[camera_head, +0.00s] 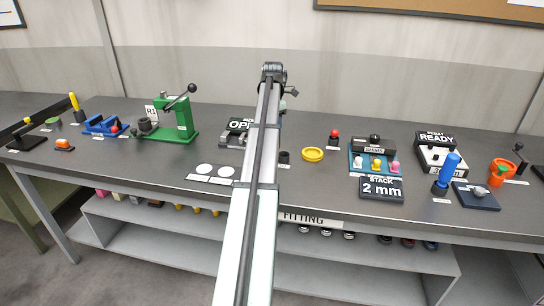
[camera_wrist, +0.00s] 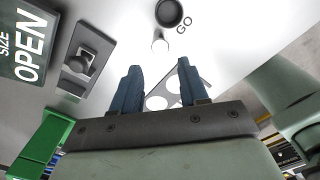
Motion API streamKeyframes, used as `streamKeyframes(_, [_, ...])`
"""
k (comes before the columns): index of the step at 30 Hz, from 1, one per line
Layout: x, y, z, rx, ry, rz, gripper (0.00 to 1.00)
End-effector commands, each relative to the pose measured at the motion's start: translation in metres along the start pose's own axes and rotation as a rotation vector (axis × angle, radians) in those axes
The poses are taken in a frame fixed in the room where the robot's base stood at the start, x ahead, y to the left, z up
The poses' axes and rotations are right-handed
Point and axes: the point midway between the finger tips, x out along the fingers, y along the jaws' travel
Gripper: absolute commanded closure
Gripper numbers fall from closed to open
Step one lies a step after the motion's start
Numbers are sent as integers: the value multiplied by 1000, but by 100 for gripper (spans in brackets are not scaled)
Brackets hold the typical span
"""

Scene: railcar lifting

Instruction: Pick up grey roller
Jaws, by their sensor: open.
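A small pale grey upright cylinder, probably the grey roller (camera_wrist: 160,42), stands in the wrist view between a dark ring-shaped cup and a white plate with two round discs. My gripper (camera_wrist: 160,72) is open and empty, with its two blue fingers on either side of the view just below the cylinder and apart from it. The cylinder is not clearly visible in the head view, where my arm covers the middle of the bench. My gripper is also hidden there.
The dark cup (camera_wrist: 187,13) stands close behind the cylinder. A dark fixture (camera_wrist: 100,42) and an OPEN sign (camera_wrist: 38,35) lie to the left.

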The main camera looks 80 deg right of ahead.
Motion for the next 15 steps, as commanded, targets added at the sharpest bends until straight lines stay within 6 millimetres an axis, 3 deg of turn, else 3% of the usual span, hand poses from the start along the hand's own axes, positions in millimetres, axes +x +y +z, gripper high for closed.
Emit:
streamKeyframes(9, [54,0,-1,-1,-1,0,56])
streamKeyframes(15, [73,0,-1,-1,-2,1,56])
